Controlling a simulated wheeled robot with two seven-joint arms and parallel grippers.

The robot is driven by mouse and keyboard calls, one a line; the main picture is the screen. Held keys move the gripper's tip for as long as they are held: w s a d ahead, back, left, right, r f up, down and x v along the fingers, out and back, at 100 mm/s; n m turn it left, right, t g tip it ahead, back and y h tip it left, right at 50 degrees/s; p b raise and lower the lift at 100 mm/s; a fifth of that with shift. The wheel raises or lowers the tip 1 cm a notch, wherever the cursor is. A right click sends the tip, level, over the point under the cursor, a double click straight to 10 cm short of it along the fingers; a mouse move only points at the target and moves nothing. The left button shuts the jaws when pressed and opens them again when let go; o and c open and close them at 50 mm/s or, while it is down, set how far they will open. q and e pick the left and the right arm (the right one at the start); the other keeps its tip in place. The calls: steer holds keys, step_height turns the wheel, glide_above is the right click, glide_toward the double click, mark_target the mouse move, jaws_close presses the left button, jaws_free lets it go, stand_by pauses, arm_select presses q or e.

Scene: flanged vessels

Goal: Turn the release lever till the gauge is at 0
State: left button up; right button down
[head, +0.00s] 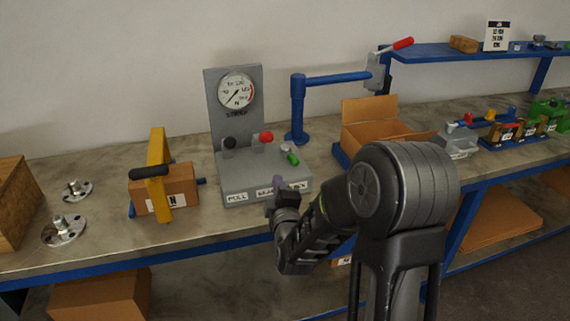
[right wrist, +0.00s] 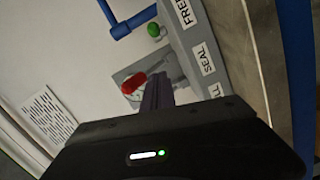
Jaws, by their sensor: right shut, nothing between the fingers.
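A grey test stand (head: 232,168) stands on the bench with a round dial gauge (head: 237,90) on its upright plate. The gauge needle points to the lower left; its numbers are too small to read surely. On the base are a black-knobbed lever (head: 230,143), a red-knobbed lever (head: 265,137) and a green-ended handle (head: 292,158). Front labels include SEAL, and FREE in the right wrist view (right wrist: 184,14). My right gripper (head: 272,190) is shut and empty at the stand's front edge. In the right wrist view the red knob (right wrist: 133,82) appears beside its fingertips (right wrist: 158,92).
A blue post with an arm (head: 298,105) stands behind the stand. An open cardboard box (head: 375,130) is to the right. A carton with a yellow bracket (head: 163,185) and two metal flanges (head: 63,230) are to the left. Blue shelving (head: 440,55) stands at the back right.

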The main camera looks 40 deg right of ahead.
steer(key=shift+d, duration=0.1)
steer(key=p, duration=0.1)
glide_above(286, 175)
steer(key=w+a, duration=0.1)
steer(key=a, duration=0.2)
steer(key=shift+w+a+f, duration=0.1)
steer(key=shift+a+f, duration=0.1)
steer(key=shift+f, duration=0.1)
steer(key=shift+s+d+f+p, duration=0.2)
steer(key=shift+s+d+p, duration=0.05)
steer(key=shift+d, duration=0.4)
steer(key=shift+s+d+f+p, duration=0.15)
steer(key=shift+s+d+p, duration=0.1)
steer(key=shift+d, duration=0.35)
steer(key=shift+s+d+f, duration=0.1)
steer(key=shift+d+f, duration=0.1)
steer(key=shift+d, duration=0.35)
